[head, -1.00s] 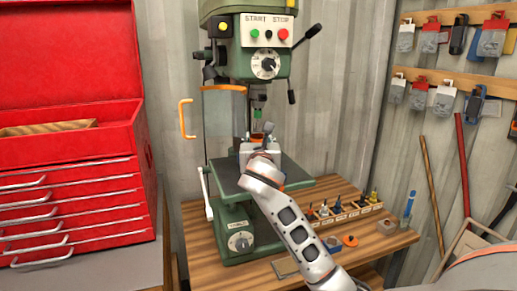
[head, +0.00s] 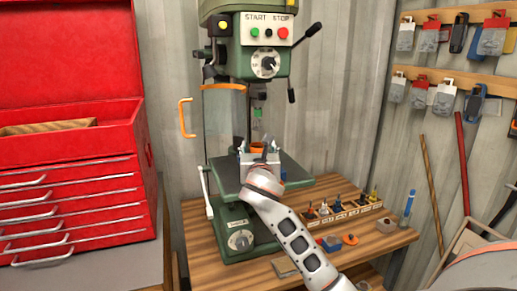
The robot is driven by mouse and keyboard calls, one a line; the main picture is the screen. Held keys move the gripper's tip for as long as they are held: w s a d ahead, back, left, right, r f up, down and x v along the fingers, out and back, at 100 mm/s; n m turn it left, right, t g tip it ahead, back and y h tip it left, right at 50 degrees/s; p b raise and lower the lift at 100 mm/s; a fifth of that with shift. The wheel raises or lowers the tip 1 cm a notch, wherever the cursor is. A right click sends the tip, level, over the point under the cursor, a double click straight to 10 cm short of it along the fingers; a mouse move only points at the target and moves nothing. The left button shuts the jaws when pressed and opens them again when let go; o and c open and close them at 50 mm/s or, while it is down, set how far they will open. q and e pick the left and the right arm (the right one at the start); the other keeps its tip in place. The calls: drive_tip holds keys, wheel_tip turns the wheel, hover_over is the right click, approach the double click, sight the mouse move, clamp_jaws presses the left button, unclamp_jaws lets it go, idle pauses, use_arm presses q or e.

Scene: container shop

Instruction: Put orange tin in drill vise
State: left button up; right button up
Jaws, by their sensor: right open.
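The orange tin (head: 257,146) shows as a small orange rounded shape at the drill vise (head: 260,158). The vise is a pale grey block on the green drill press table (head: 226,178), below the chuck. The tin's lower part is hidden, so I cannot tell how deep it sits between the jaws. My right gripper (head: 259,153) is open, in front of the vise and close to the tin. Its fingers are small and overlap the vise, and I cannot tell whether they touch the tin. My left gripper is not in view.
The drill press head (head: 265,60) and chuck hang above the vise, with an orange-framed guard (head: 186,118) at the left. A bit rack (head: 345,213), a small blue box (head: 332,243) and an orange piece (head: 351,239) are on the wooden bench. A red tool chest (head: 75,190) stands left.

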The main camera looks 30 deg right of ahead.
drive_tip(key=b+v, duration=0.1)
drive_tip(key=v, duration=1.1)
drive_tip(key=shift+w+r, duration=0.1)
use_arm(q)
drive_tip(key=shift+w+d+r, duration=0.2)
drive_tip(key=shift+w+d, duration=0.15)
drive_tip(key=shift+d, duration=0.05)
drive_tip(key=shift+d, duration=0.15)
